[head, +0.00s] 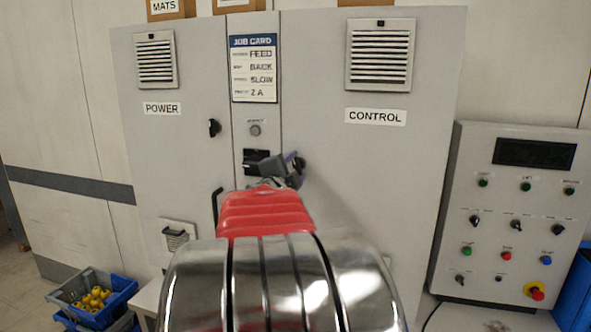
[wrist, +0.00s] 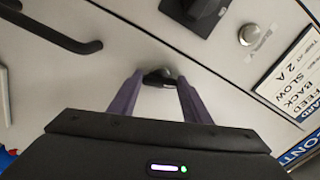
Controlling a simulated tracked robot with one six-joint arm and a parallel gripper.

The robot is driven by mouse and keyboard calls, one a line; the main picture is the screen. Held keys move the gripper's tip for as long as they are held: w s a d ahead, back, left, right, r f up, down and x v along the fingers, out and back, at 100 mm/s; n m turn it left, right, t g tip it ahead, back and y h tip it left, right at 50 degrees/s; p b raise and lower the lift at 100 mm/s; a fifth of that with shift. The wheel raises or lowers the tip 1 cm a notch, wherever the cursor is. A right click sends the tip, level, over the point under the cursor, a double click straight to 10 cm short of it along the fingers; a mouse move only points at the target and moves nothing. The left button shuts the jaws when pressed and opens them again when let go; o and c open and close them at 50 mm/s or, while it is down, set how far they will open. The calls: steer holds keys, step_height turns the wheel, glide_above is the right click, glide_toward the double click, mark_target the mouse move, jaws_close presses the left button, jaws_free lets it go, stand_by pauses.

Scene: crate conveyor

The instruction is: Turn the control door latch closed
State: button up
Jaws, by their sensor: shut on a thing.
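The control door (head: 350,190) is the right grey panel of the cabinet, labelled CONTROL, and it looks flush with the cabinet front. My gripper (head: 296,165) is at the left edge of this door, its purple fingers pointing at the panel. In the wrist view, my gripper (wrist: 158,88) has the dark control door latch (wrist: 159,76) between its two fingers, shut on it. In the head view the latch is mostly hidden by my gripper. Its exact turn angle is hard to tell.
The power door has its own black latch (head: 214,127). A black handle (wrist: 50,38) and a dark switch (wrist: 195,12) are near my gripper. A job card (head: 254,68) hangs above. A control console (head: 515,210) stands right; a blue crate (head: 122,284) sits lower left.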

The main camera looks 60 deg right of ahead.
steer(key=shift+f+m, duration=0.2)
steer(key=shift+m, duration=1.8)
steer(key=o, duration=0.7)
steer(key=shift+f, duration=0.1)
steer(key=shift+c, duration=0.2)
steer(key=o, duration=0.4)
steer(key=shift+r, duration=0.2)
steer(key=shift+a, duration=0.15)
steer(key=a, duration=0.4)
steer(key=s+a, duration=0.1)
steer(key=a, duration=0.4)
steer(key=s+a, duration=0.1)
steer(key=a, duration=0.3)
steer(key=shift+s+a, duration=0.1)
steer(key=shift+a, duration=0.1)
